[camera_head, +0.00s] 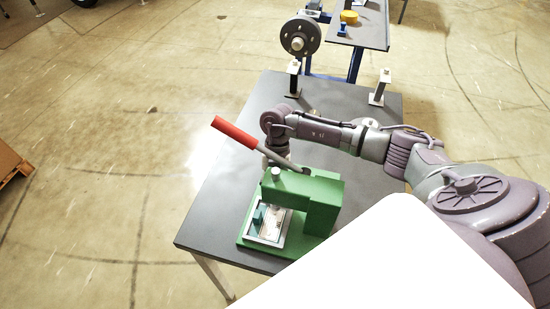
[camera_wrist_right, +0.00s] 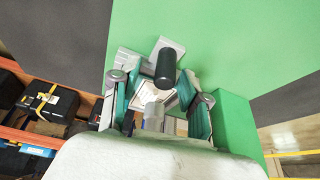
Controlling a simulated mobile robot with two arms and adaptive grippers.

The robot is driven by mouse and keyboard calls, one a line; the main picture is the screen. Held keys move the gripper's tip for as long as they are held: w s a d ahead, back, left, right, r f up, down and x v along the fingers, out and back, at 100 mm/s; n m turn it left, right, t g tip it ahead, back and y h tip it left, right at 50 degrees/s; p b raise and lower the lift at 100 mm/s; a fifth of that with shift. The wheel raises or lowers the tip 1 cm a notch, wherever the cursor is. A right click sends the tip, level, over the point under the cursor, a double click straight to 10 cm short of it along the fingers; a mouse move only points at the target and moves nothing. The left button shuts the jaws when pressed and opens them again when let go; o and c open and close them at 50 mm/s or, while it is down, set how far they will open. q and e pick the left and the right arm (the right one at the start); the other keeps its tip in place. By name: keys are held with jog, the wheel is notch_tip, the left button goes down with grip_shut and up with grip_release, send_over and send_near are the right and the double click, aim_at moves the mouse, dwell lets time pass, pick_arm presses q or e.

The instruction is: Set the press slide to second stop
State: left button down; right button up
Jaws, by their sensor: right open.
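The green press (camera_head: 315,200) stands at the near end of the grey table, its red-handled lever (camera_head: 237,133) slanting up to the left. A framed plate (camera_head: 268,226) lies on the base at its front. My right gripper (camera_wrist_right: 158,90) is open over the press; in the head view it is mostly hidden behind the lever and press. In the right wrist view a black cylindrical knob (camera_wrist_right: 165,66) on a grey block (camera_wrist_right: 166,46) shows between and just beyond the fingers. I cannot tell if they touch it. My left gripper is not in view.
Another table (camera_head: 366,30) with a yellow round part is behind. The grey tabletop (camera_head: 225,190) left of the press is clear. Black cases (camera_wrist_right: 50,103) sit on a shelf at left.

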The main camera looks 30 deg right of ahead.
jog(key=shift+w+d+r, duration=0.2)
jog(key=shift+d+r, duration=0.05)
jog(key=shift+r, duration=0.15)
jog(key=v, duration=1.1)
jog(key=shift+a, duration=0.2)
jog(key=shift+s, duration=0.15)
